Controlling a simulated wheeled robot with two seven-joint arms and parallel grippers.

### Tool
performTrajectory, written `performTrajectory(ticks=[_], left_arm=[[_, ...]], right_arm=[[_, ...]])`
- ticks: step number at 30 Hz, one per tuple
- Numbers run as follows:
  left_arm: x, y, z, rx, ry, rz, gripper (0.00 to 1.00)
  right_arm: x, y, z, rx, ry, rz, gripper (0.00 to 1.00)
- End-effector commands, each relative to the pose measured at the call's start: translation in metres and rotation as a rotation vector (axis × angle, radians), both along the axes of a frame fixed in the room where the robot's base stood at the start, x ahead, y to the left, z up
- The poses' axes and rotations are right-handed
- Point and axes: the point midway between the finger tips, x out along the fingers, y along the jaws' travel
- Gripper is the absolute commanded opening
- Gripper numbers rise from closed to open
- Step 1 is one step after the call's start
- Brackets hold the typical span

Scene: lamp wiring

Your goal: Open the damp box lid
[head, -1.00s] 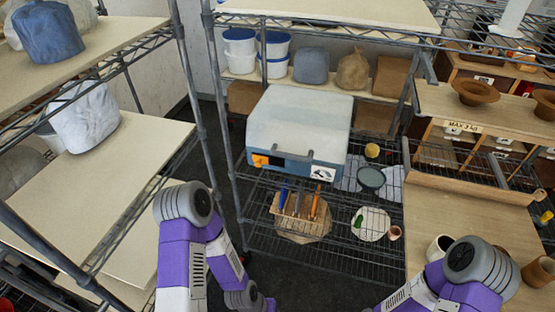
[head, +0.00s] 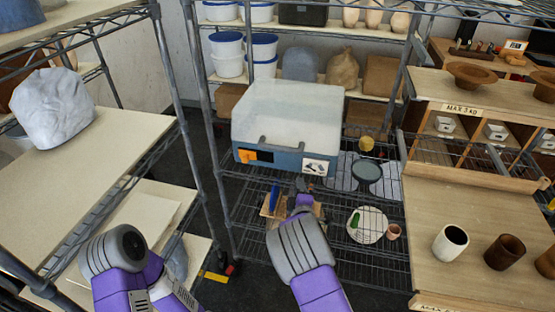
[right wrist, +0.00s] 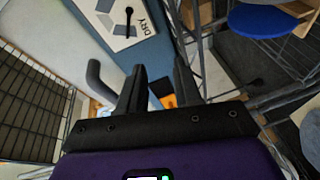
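The damp box (head: 272,162) is a blue-grey box on the wire shelf, with a frosted, whitish lid (head: 295,108). The lid looks shut. A grey handle (head: 303,150) sticks out at its front, near a white picture label. My right gripper (head: 300,186) is just below and in front of the box's front edge, seen from behind. In the right wrist view its two dark fingers (right wrist: 160,88) are apart with nothing between them. A grey curved handle (right wrist: 98,78) stands left of the fingers, beside the box's "DRY" label (right wrist: 125,20). My left gripper is out of view.
Under the box, a wooden tool caddy (head: 272,204) is partly hidden by my right arm. A green bowl (head: 368,171) and white plate (head: 367,225) are right of it. Wire shelf posts flank the box. A wooden table (head: 475,215) with cups stands right.

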Motion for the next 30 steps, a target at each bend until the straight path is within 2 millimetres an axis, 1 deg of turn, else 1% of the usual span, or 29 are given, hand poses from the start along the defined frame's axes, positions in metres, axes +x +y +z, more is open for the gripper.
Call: performTrajectory(ticks=[1,3,6,7,11,21,24,30], left_arm=[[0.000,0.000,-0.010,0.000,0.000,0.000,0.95],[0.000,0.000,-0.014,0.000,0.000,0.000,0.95],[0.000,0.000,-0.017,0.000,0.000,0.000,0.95],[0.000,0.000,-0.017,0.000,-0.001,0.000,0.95],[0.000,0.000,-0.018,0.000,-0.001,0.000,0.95],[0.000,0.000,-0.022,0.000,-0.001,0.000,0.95],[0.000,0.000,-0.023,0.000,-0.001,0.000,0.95],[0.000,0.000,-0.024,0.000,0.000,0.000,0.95]], right_arm=[[0.010,0.020,0.025,-0.080,-0.094,0.043,0.34],[0.017,0.039,0.056,-0.168,-0.193,0.075,0.34],[0.021,0.054,0.084,-0.240,-0.276,0.097,0.34],[0.022,0.057,0.088,-0.251,-0.289,0.100,0.34],[0.030,0.060,0.096,-0.267,-0.308,0.103,0.34],[0.073,0.063,0.102,-0.262,-0.302,0.103,0.34],[0.082,0.063,0.103,-0.263,-0.301,0.102,0.34],[0.093,0.064,0.105,-0.261,-0.299,0.102,0.34]])
